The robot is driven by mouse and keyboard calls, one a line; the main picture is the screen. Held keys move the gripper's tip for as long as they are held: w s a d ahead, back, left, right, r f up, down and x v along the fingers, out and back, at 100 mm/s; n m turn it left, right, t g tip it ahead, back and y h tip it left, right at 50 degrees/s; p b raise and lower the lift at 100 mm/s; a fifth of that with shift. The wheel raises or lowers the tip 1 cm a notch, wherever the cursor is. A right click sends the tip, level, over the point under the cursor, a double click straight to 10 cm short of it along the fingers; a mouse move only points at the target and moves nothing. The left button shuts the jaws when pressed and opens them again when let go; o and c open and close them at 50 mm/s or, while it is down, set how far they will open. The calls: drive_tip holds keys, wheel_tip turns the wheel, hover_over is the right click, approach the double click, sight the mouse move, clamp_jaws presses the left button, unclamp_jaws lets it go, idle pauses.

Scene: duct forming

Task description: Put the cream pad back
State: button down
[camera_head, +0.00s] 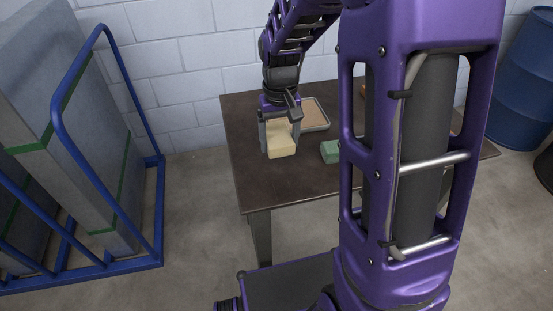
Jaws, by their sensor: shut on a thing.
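The cream pad (282,142) is a pale block over the left part of the dark table. My gripper (280,144) points down with a finger on each side of the pad and is shut on it. The pad is at or just above the tabletop; I cannot tell whether it touches. The fingers hide parts of its sides.
The dark table (300,187) also holds a shallow tray (326,126) behind the pad and a green block (329,151) to its right. My arm hides the table's right part. A blue rack (162,215) with grey slabs stands left; a blue barrel (515,90) stands right.

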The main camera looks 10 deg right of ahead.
sight(280, 139)
wheel_tip(280, 139, down, 8)
drive_tip(key=shift+r+b, duration=0.1)
drive_tip(key=shift+b, duration=0.55)
drive_tip(key=shift+f, duration=0.2)
unclamp_jaws()
wheel_tip(280, 139, up, 12)
drive_tip(key=shift+s+r+p, duration=0.1)
drive_tip(key=shift+r+p, duration=0.05)
drive_tip(key=shift+p, duration=1.05)
